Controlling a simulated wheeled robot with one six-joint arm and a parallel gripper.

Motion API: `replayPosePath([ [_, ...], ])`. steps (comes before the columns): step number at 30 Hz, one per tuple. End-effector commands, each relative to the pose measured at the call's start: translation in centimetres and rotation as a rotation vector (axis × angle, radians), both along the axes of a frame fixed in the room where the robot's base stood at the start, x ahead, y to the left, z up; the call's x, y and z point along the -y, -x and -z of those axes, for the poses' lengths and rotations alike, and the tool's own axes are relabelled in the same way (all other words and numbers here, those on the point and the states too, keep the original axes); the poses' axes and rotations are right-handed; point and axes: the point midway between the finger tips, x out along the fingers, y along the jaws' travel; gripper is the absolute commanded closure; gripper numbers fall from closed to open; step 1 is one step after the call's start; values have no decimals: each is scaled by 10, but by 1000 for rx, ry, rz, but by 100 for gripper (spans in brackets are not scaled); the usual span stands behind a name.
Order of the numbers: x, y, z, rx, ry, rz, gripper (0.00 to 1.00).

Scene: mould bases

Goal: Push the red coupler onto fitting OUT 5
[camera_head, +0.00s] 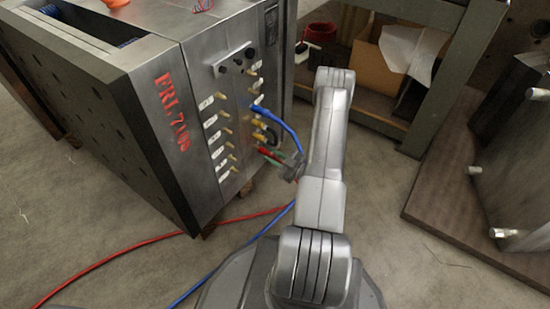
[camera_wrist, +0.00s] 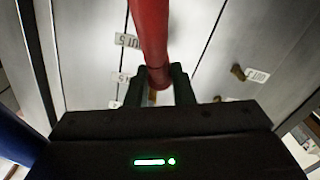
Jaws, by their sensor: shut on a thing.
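My gripper (camera_wrist: 163,82) is shut on the red coupler (camera_wrist: 150,35), which shows as a thick red tube between its two dark fingers in the wrist view. In the head view the red coupler (camera_head: 268,152) is a small red piece at the mould's face, left of my gripper (camera_head: 290,168). A label (camera_wrist: 127,40) that seems to read OUT 5 is left of the red tube. The fitting beside that label is hidden behind the coupler and fingers. A brass bit (camera_wrist: 152,97) shows low between the fingers; I cannot tell whether the coupler touches any fitting.
The steel mould base (camera_head: 170,85) carries rows of brass fittings and white labels. Another brass fitting (camera_wrist: 237,71) sits right of my gripper. A blue hose (camera_head: 288,132) is plugged in close above my gripper. Red (camera_head: 150,241) and blue hoses trail on the floor. A shelf (camera_head: 425,70) stands behind.

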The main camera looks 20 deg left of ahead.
Motion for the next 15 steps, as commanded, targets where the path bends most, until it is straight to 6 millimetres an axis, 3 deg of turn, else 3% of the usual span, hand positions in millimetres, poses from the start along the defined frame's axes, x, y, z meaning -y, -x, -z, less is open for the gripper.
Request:
replayPosePath([
  [15, -7, -3, 1, 0, 0, 0, 100],
])
